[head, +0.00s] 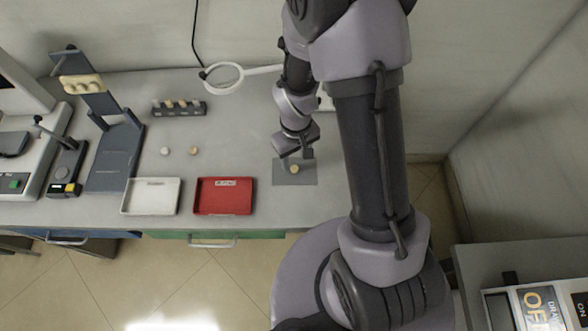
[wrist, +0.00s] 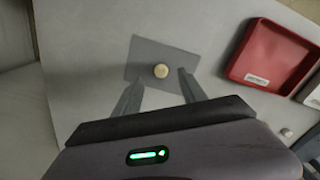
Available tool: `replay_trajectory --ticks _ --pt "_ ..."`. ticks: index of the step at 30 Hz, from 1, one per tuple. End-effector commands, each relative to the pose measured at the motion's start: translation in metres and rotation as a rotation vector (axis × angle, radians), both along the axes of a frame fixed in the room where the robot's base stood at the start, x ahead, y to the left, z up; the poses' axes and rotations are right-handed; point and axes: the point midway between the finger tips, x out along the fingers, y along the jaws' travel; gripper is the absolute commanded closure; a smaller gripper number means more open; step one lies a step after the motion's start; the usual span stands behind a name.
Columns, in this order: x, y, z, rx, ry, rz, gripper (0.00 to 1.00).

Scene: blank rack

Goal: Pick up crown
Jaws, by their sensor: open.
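A small yellowish round piece, which looks like the crown (head: 294,169), lies on a grey mat (head: 305,180) on the bench. In the wrist view the crown (wrist: 161,71) sits on the mat (wrist: 150,52), just beyond my fingertips and roughly between their lines. My gripper (head: 296,160) hangs over the mat from above. In the wrist view my gripper (wrist: 160,78) is open and empty, with one finger to each side. How high the fingertips are above the mat I cannot tell. Two other small pieces, one whitish (head: 165,151) and one tan (head: 193,151), lie on the bench to the left.
A red tray (head: 225,208) and a white tray (head: 150,209) stand left of the mat at the front edge. A dark rack (head: 180,113) holds several pieces. A ring magnifier (head: 224,78) is behind. A blue-grey stand (head: 115,160) stands farther left. Bare bench surrounds the mat.

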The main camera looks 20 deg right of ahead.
Motion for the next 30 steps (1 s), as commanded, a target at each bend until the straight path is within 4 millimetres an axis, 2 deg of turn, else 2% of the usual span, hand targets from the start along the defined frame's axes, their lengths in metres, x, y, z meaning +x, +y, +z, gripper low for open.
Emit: replay_trajectory --ticks 6,12,13,20,30 --pt "-0.002 0.002 -0.045 0.0 0.003 0.0 0.51" --pt "-0.001 0.002 -0.046 0.0 0.001 0.0 0.51" --pt "-0.001 0.002 -0.046 0.0 0.001 0.0 0.53" --pt "-0.001 0.002 -0.045 0.0 0.001 0.0 0.98" --pt "-0.001 0.002 -0.044 0.0 0.001 0.0 1.0"
